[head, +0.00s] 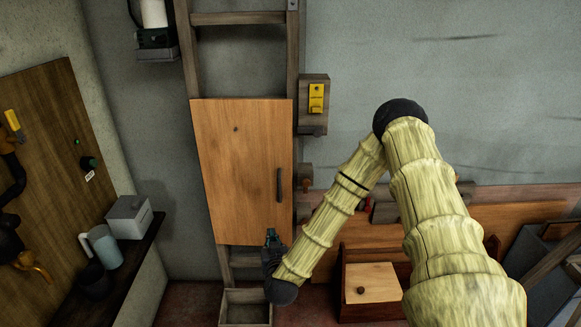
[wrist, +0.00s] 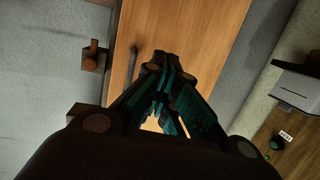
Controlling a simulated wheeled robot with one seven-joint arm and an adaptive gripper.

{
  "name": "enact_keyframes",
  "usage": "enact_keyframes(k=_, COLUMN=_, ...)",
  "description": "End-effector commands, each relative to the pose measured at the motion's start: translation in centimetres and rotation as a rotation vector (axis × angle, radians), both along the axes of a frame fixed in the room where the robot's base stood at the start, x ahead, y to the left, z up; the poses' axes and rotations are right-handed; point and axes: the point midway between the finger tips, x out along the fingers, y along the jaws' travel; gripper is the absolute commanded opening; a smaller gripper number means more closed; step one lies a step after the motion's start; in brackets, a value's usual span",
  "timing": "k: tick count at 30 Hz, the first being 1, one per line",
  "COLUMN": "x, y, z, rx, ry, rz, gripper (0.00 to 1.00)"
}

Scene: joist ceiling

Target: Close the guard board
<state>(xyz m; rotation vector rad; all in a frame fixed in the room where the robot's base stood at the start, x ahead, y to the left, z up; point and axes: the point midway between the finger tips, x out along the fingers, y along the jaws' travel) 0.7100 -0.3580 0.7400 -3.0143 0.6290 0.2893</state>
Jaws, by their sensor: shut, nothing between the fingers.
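The guard board (head: 235,170) is a flat wooden panel against the ladder-like frame, with a dark vertical handle (head: 279,185) near its right edge. It looks about flush with the frame; I cannot tell whether a small gap is left. My gripper (head: 271,233) is shut and empty at the board's lower right corner, below the handle. In the wrist view the board (wrist: 195,35) fills the middle, with the handle (wrist: 132,63) left of my closed fingertips (wrist: 163,68). Whether the fingers touch the board is unclear.
A yellow switch on a wooden block (head: 316,98) is right of the board. A wooden box (head: 372,280) and an open bin (head: 246,307) stand below. A shelf at left holds a jug (head: 103,246) and a grey box (head: 129,216).

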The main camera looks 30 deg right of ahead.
Motion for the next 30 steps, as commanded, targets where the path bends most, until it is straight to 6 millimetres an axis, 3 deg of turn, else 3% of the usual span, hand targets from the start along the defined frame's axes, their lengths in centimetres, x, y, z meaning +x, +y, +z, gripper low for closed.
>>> enact_keyframes(k=1, x=0.6, y=-1.8, z=3.3, rx=-0.02, ry=-0.041, rz=-0.049, gripper=0.0)
enact_keyframes(k=3, x=1.1, y=-3.8, z=6.0, rx=-0.05, ry=-0.088, rz=-0.105, gripper=0.0)
enact_keyframes(k=6, x=1.5, y=-5.8, z=8.5, rx=-0.08, ry=-0.131, rz=-0.164, gripper=0.0)
enact_keyframes(k=9, x=1.6, y=-7.0, z=9.9, rx=-0.096, ry=-0.157, rz=-0.199, gripper=0.0)
enact_keyframes(k=17, x=3.1, y=-8.5, z=10.4, rx=-0.106, ry=-0.166, rz=-0.214, gripper=0.0)
enact_keyframes(k=30, x=8.9, y=-12.6, z=10.4, rx=-0.104, ry=-0.165, rz=-0.212, gripper=0.0)
